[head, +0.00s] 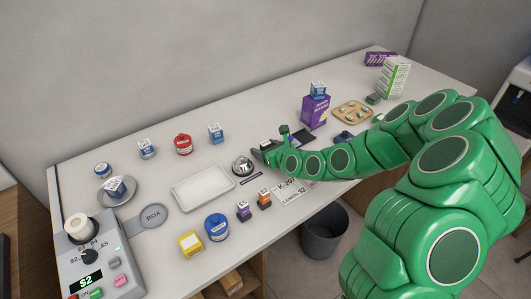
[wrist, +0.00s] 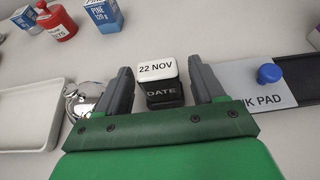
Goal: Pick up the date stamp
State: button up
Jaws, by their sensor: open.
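The date stamp (wrist: 163,92) is a small block with a white top reading "22 NOV" and a black side reading "DATE". It stands on the counter in the wrist view. My gripper (wrist: 159,68) is open, with one grey finger on each side of the stamp. Gaps show between the stamp and both fingers, so it is not gripped. In the head view my gripper (head: 260,154) is low over the counter, right of the bell (head: 242,166). I cannot make out the stamp there; my gripper and arm appear to hide it.
The ink pad (wrist: 245,88), with a blue knob (wrist: 268,74), lies close right of my gripper. The bell (wrist: 80,106) and a white tray (wrist: 25,112) are at left. A purple box (head: 315,112) stands farther back.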

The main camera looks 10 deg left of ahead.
jog(key=shift+x, duration=0.95)
jog(key=shift+r, duration=0.1)
jog(key=c, duration=1.1)
jog(key=shift+c, duration=0.2)
